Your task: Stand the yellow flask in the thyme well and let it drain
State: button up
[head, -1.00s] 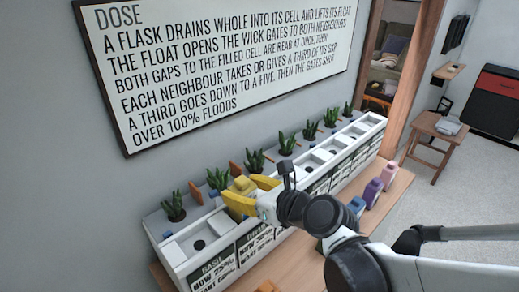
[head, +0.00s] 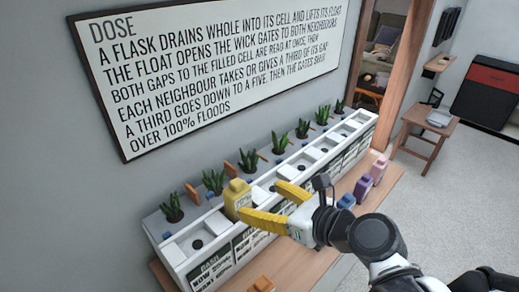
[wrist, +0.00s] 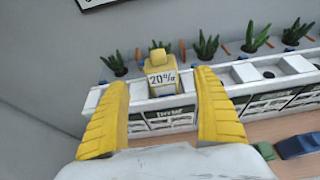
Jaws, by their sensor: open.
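The yellow flask (head: 238,198) stands upright in the second well from the left of the white planter row. In the wrist view the flask (wrist: 162,77) shows a 20% label, and the partly legible label (wrist: 170,118) below it seems to read thyme. My gripper (head: 262,202) is open, its yellow fingers apart and backed off to the right of the flask, with a gap between them and it. The flask's base is hidden inside the well.
The white planter row (head: 190,243) has several plants behind its wells. Blue (head: 346,201), purple (head: 362,189) and pink (head: 379,171) flasks stand on the wooden bench (head: 318,228) in front. An orange thing (head: 262,284) lies at the near edge. A rule board hangs above.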

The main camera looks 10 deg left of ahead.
jog(key=s+d+n+h, duration=0.2)
jog(key=d+n+h, duration=0.1)
jog(key=d+n, duration=0.4)
jog(key=s+d+n+g+h, duration=0.1)
jog(key=d+n+h, duration=0.3)
jog(key=d+n, duration=0.4)
jog(key=s+d+f+n+h, duration=0.1)
jog(key=s+d+n+h, duration=0.1)
jog(key=d+n, duration=0.5)
jog(key=n+h, duration=0.1)
jog(key=n, duration=0.3)
jog(key=shift+s+d+g, duration=0.15)
jog(key=shift+s+g, duration=0.15)
jog(key=shift+g, duration=0.1)
jog(key=shift+f, duration=0.1)
notch_tip(320, 180, down, 4)
jog(key=b, duration=0.3)
jog(key=shift+r, duration=0.25)
